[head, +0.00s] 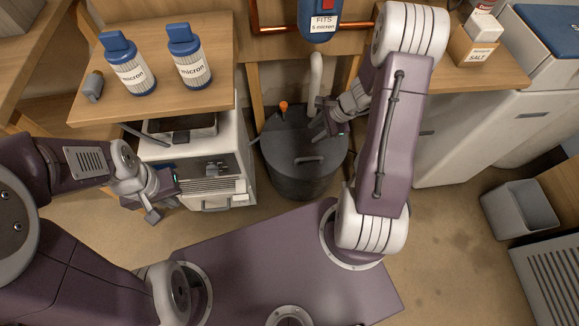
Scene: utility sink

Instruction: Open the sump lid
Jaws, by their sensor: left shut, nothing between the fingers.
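The sump (301,188) is a dark grey round tub on the floor below the bench. Its dark lid (283,140) lies flat on top, closed, with a small grey bar handle (308,160) near the front edge. A white pipe (315,80) rises at the back of the lid. My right gripper (318,120) is over the right back part of the lid, behind the handle and apart from it; its fingers look spread and empty. My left gripper (153,214) is shut and empty, well left of the sump, in front of the white cabinet.
A white cabinet (240,140) with an open top stands left of the sump. An orange knob (283,106) stands at the lid's back left. Two blue-capped bottles (130,72) stand on the wooden bench (215,95). A blue filter housing (319,18) hangs above.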

